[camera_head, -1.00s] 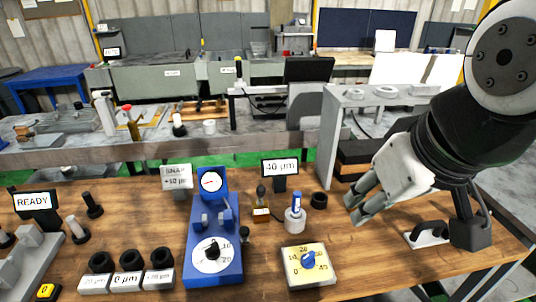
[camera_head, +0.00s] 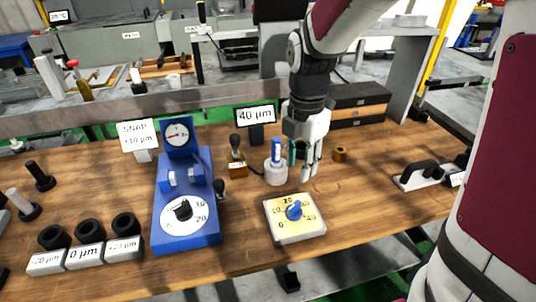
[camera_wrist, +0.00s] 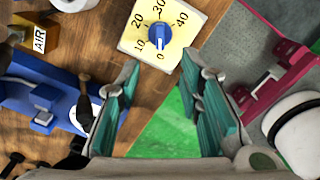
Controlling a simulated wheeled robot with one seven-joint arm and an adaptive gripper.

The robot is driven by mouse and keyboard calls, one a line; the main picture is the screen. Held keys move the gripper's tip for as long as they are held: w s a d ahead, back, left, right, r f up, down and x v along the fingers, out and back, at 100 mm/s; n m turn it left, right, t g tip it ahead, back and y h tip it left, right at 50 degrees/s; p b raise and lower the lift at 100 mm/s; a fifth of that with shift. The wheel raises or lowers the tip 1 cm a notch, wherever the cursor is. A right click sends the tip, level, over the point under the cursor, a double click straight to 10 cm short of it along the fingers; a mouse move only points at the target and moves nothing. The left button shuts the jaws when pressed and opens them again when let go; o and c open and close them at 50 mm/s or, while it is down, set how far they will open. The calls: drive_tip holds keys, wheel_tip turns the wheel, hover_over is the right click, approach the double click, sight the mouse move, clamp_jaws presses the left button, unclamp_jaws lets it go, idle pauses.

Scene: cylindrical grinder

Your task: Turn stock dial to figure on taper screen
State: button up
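The stock dial is a cream square box (camera_head: 284,232) with a blue knob (camera_head: 294,210) and a 0 to 40 scale, on the wooden bench. It also shows at the top of the wrist view, where the knob (camera_wrist: 158,36) has a white line; I cannot tell surely which figure it marks. The taper screen (camera_head: 256,115) is a small black-framed sign reading 40 µm. My gripper (camera_head: 304,165) is open and empty, pointing down behind the dial box, apart from it. In the wrist view the knob lies beyond my gripper's teal-padded fingertips (camera_wrist: 160,64).
A blue gauge device (camera_head: 190,235) with its own black-knobbed dial stands left of the box. Black rings on blocks (camera_head: 85,250) stand front left. Bench right of the box is clear.

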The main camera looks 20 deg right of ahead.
sight(295, 204)
wheel_tip(295, 204, down, 14)
drive_tip(key=shift+f+b, duration=0.1)
drive_tip(key=shift+b, duration=0.25)
idle(0.4)
clamp_jaws()
